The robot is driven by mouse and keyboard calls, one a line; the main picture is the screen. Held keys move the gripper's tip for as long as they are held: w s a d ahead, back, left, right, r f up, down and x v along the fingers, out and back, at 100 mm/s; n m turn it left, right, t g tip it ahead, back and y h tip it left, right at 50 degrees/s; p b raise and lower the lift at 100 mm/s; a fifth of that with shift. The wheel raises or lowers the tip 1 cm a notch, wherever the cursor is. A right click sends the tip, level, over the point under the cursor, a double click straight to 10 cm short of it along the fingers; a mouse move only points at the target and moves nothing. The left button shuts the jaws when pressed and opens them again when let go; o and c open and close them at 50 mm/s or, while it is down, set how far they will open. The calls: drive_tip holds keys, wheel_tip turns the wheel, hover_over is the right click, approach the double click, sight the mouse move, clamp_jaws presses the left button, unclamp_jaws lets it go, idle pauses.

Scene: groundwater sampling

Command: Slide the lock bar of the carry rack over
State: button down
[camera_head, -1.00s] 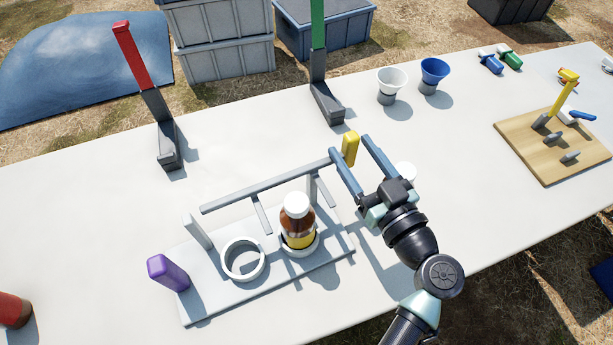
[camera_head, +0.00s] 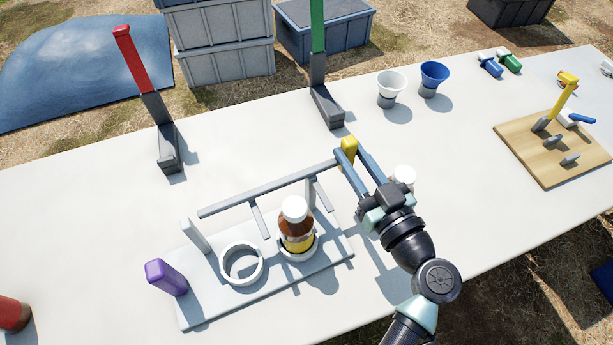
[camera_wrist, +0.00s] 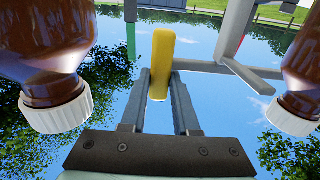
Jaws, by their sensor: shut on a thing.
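The carry rack (camera_head: 205,303) is a pale grey base with two ring holders and posts. A brown bottle (camera_head: 296,228) with a white cap stands in the right ring; the left ring (camera_head: 240,276) is empty. The grey lock bar (camera_head: 262,191) runs along the posts above the rings' far side, with two thin prongs reaching down. A yellow handle (camera_head: 348,147) is at its right end. My gripper (camera_head: 349,156) is shut on this handle. In the wrist view the yellow handle (camera_wrist: 161,60) stands between the two fingers.
A purple handle (camera_head: 166,277) is at the rack's left end. A white cap (camera_head: 404,175) shows right beside my gripper. Red (camera_head: 137,60) and green (camera_head: 318,30) uprights, two funnels (camera_head: 391,85) and a wooden board (camera_head: 545,150) stand farther off. Table left of the rack is mostly clear.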

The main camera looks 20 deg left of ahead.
sight(312, 175)
drive_tip(key=shift+s+a, duration=0.85)
drive_tip(key=shift+a, duration=0.15)
drive_tip(key=shift+s+a, duration=0.1)
drive_tip(key=shift+s+a, duration=0.8)
drive_tip(key=shift+a, duration=0.15)
drive_tip(key=shift+s+a, duration=0.85)
drive_tip(key=shift+a, duration=0.05)
drive_tip(key=c, duration=0.6)
unclamp_jaws()
drive_tip(key=shift+o, duration=0.2)
drive_tip(key=shift+d, duration=0.1)
